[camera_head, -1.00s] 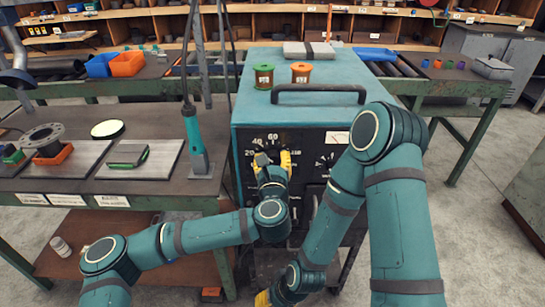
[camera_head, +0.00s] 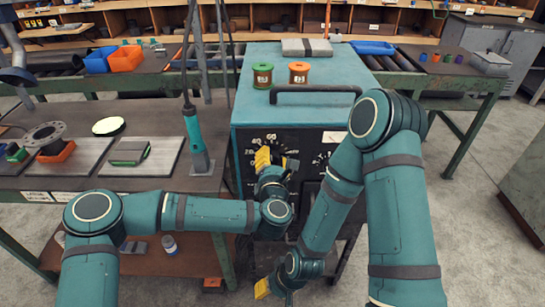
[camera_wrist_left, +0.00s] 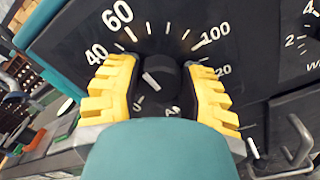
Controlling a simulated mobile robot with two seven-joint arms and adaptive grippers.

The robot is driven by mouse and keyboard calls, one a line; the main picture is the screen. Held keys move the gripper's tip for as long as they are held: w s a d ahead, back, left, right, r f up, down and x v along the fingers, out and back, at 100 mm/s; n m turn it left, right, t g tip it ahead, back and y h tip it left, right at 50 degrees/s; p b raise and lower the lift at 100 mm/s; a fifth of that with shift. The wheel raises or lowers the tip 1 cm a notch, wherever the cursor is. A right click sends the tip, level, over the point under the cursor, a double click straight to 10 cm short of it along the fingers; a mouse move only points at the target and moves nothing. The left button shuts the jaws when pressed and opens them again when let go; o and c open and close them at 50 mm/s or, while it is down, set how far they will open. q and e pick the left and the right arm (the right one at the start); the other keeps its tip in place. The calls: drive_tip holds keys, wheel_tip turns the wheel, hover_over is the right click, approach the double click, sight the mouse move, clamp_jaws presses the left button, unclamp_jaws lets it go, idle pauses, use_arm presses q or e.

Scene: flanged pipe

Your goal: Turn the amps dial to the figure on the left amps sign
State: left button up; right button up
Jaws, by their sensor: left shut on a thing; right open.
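The amps dial (camera_wrist_left: 160,80) is a round black knob with a white pointer line, on a dark panel with white figures. In the left wrist view 40, 60, 100 and 120 are visible around it. The pointer slants up and left, roughly toward 40. My left gripper (camera_head: 276,161) is shut on the knob, its yellow fingers on either side of it in the left wrist view (camera_wrist_left: 163,92). My right gripper (camera_head: 270,290) hangs low before the machine, partly hidden by its arm. I cannot make out a readable left amps sign.
The teal welding machine (camera_head: 335,75) carries a handle (camera_head: 315,90), a green spool (camera_head: 262,75) and an orange spool (camera_head: 299,73). A second dial (camera_head: 322,160) sits right of the amps dial. A workbench (camera_head: 75,184) with plates and a flange stands left.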

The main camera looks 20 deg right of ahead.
use_arm(q)
drive_tip(key=shift+m, duration=0.5)
drive_tip(key=o, duration=1.2)
drive_tip(key=v, duration=1.2)
drive_tip(key=shift+w, duration=0.1)
